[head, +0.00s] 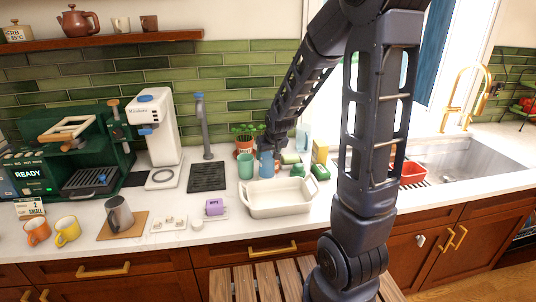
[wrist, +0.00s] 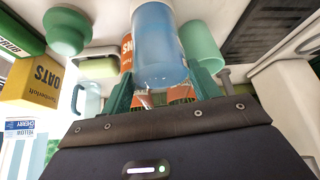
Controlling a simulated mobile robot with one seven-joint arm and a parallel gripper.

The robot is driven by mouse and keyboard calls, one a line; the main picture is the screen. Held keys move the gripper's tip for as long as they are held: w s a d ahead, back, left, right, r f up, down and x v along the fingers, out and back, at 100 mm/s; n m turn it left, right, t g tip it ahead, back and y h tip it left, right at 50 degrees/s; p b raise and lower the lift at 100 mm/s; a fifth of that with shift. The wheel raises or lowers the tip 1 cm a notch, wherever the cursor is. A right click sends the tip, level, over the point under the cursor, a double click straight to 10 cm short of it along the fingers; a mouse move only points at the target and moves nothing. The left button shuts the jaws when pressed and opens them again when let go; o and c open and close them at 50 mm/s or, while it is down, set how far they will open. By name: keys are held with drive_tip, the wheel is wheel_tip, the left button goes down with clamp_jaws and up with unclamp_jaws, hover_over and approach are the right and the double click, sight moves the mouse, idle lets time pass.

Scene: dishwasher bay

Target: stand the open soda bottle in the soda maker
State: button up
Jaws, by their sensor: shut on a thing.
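The soda bottle (wrist: 160,48) is a blue cylinder with a clear, narrow neck. In the wrist view my gripper (wrist: 165,92) has its green fingers shut around the neck end. In the head view the blue bottle (head: 266,164) shows below my gripper (head: 270,149), behind the white tray, and looks about upright. I cannot tell whether its base touches the counter. The soda maker (head: 154,125) is a tall white machine with a blue nozzle, left of the grey tap. The bottle's mouth is hidden by the fingers.
A teal cup (head: 245,166) stands close left of the bottle. A white tray (head: 283,200) lies in front. A grey tap (head: 204,128) with a black drip mat (head: 207,178) stands between bottle and soda maker. A potted plant (head: 244,142) is behind.

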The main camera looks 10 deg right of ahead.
drive_tip(key=shift+f, duration=0.15)
drive_tip(key=o, duration=1.7)
drive_tip(key=shift+c, duration=0.2)
